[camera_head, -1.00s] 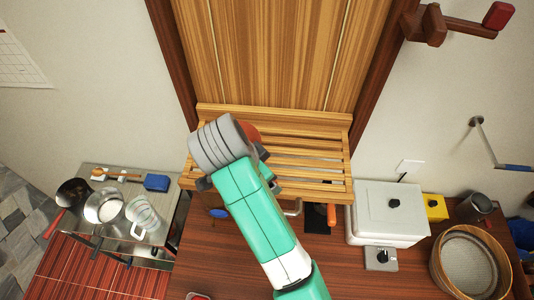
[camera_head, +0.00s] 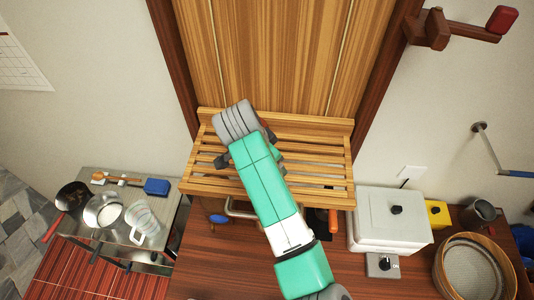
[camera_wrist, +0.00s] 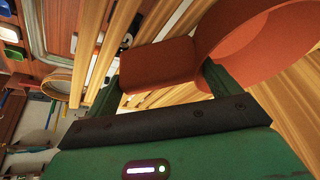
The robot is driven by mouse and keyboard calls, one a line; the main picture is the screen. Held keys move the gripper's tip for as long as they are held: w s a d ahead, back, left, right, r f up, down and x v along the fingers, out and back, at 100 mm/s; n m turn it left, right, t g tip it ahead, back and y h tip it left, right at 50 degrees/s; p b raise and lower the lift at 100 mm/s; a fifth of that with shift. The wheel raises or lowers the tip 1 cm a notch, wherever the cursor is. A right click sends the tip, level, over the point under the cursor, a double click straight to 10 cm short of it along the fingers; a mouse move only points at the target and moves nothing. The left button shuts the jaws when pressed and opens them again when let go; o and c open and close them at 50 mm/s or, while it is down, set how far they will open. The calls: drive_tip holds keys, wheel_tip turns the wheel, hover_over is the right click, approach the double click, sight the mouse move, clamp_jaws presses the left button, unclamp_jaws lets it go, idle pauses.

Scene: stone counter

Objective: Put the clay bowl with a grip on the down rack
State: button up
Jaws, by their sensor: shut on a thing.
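The clay bowl (camera_wrist: 262,38) is orange-brown and fills the upper right of the wrist view, cut off by the picture edge. Its blocky grip (camera_wrist: 155,62) lies between the two green fingers of my gripper (camera_wrist: 160,78), which is shut on it. Pale slats (camera_wrist: 92,45) show behind the bowl in the wrist view. I cannot tell how far the bowl is from them.
Pans (camera_head: 103,211) and a glass jug (camera_head: 144,220) stand on the metal stand at left. A white box (camera_head: 392,220), a yellow block (camera_head: 438,213) and a round sieve (camera_head: 466,264) are at right. Dark items hang or stand below the rack. The right slats look bare.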

drive_tip(key=shift+f, duration=0.15)
drive_tip(key=o, duration=1.5)
drive_tip(key=shift+o, duration=0.2)
drive_tip(key=s+a+r+n+t+y+p, duration=0.1)
drive_tip(key=a+r+n+t+y, duration=0.2)
drive_tip(key=r, duration=0.6)
drive_tip(key=s+a+r+n+t+y, duration=0.15)
drive_tip(key=a+r+t, duration=0.25)
drive_tip(key=r, duration=0.6)
drive_tip(key=s+a+r+n+t+y+p, duration=0.1)
drive_tip(key=a+r+n+t, duration=0.2)
drive_tip(key=r, duration=0.6)
drive_tip(key=s+d+r+n+t+h, duration=0.1)
drive_tip(key=s+d+r+t, duration=0.3)
drive_tip(key=s+r, duration=0.5)
drive_tip(key=s+d+r+n+t+h, duration=0.1)
drive_tip(key=s+d+r+t, duration=0.3)
drive_tip(key=s+r+t, duration=0.3)
wheel_tip(320, 180, up, 3)
drive_tip(key=shift+s+r+n+t, duration=0.15)
drive_tip(key=shift+s+n+t, duration=0.2)
drive_tip(key=shift+s, duration=0.65)
drive_tip(key=shift+d+h, duration=0.1)
drive_tip(key=shift+h, duration=0.15)
